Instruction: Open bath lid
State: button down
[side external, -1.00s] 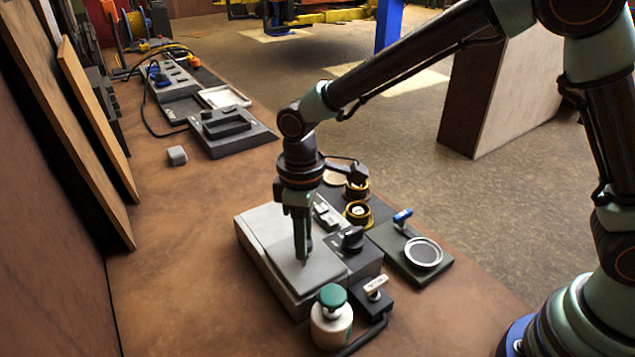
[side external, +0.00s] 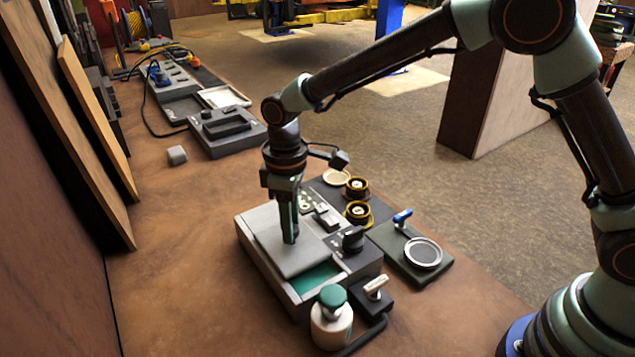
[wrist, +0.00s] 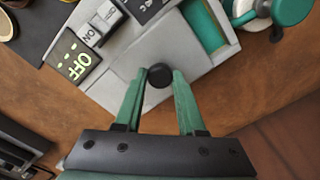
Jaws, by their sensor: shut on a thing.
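The grey bath box (side external: 268,285) stands on the bench with its flat grey lid (side external: 305,258) slid partly off toward the back. A strip of the green bath inside (side external: 316,281) is uncovered at the front end. In the wrist view the lid (wrist: 165,45) has a round black knob (wrist: 160,75), and the green opening (wrist: 206,25) shows beyond it. My gripper (side external: 290,238) points down over the lid, its fingers shut on the knob, one on each side. In the side view the fingers hide the knob.
A white bottle with a green cap (side external: 332,318) stands close to the box's front corner. A lever switch (side external: 374,296), a black dial (side external: 352,240) and a lit OFF display (wrist: 77,60) are near. A plate with a round dish (side external: 424,253) lies to the right. Bench left of the box is clear.

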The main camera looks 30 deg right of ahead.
jog(key=shift+w+r, duration=0.1)
jog(key=shift+w, duration=2.2)
jog(key=c, duration=0.5)
grip_release()
notch_tip(320, 180, up, 12)
jog(key=shift+r, duration=0.15)
notch_tip(320, 180, up, 9)
dwell(0.9)
